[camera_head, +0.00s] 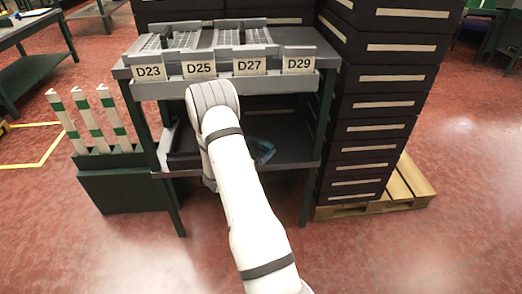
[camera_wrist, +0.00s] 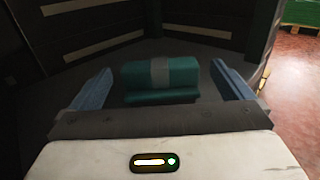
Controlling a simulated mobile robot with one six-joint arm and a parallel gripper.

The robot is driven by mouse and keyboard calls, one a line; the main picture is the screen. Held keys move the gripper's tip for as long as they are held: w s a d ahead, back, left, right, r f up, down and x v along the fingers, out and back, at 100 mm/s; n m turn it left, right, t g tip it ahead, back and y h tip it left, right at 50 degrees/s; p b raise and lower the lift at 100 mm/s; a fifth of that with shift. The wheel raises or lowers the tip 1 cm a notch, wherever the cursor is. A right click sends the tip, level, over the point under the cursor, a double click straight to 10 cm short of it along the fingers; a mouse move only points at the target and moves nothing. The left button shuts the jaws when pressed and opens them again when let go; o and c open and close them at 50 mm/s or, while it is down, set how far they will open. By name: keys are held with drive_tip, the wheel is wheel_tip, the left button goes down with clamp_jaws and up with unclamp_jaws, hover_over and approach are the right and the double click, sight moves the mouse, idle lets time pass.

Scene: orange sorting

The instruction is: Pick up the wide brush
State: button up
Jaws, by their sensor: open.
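A teal block-shaped thing with a grey band across its middle, which looks like the wide brush (camera_wrist: 182,72), lies on a dark shelf surface in the wrist view. My gripper (camera_wrist: 148,68) is open, with one blue finger to the left of the brush and one to the right. Dark gaps show between each finger and the brush, and nothing is held. In the head view my white arm reaches to the lower shelf of the rack and hides most of this spot. A small blue-teal piece shows beside the arm there; I cannot tell whether it is finger or brush.
The rack's upper shelf (camera_head: 300,39) holds grey trays above labels D23 to D29, over my gripper's spot. Dark stacked crates (camera_head: 372,113) on a wooden pallet (camera_head: 408,185) stand close on the right. A green bin (camera_head: 127,184) with striped posts stands left. The red floor in front is clear.

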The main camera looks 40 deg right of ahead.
sight(260, 144)
drive_tip(key=b+x, duration=0.1)
drive_tip(key=x, duration=0.2)
drive_tip(key=shift+w+d+f, duration=0.1)
drive_tip(key=shift+d, duration=0.2)
drive_tip(key=shift+c, duration=0.6)
drive_tip(key=c, duration=0.9)
